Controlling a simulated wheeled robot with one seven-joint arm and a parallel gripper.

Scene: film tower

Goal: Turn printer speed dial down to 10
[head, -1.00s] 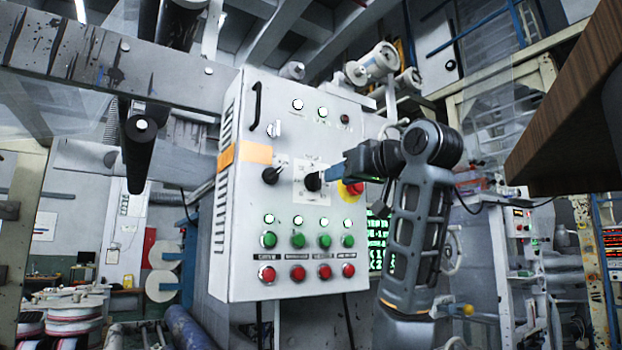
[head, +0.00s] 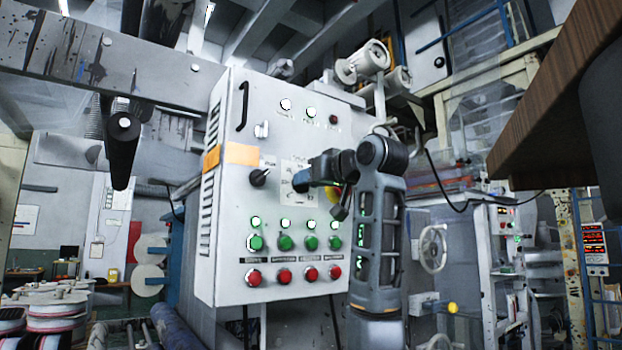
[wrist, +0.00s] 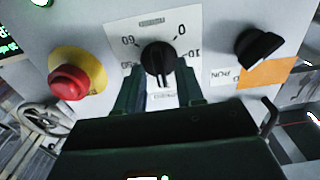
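The speed dial (wrist: 158,57) is a black knob on a white scale plate (wrist: 187,24), with 0, 10, 50 and 60 readable in the wrist view. The knob's grip bar runs roughly up and down in that view; I cannot make out which mark it indicates. My gripper (wrist: 159,88) is open, with one finger on each side of the knob's lower part and gaps visible. Contact is not clear. In the head view, my gripper (head: 302,181) is at the scale plate (head: 290,167) and largely covers the dial.
A second black selector (wrist: 257,47) is beside the dial, above an orange label (wrist: 273,73). A red emergency button (wrist: 70,82) on yellow sits on the other side. Green buttons (head: 285,242) and red buttons (head: 284,275) line the cabinet below. A wooden edge (head: 535,120) juts in at right.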

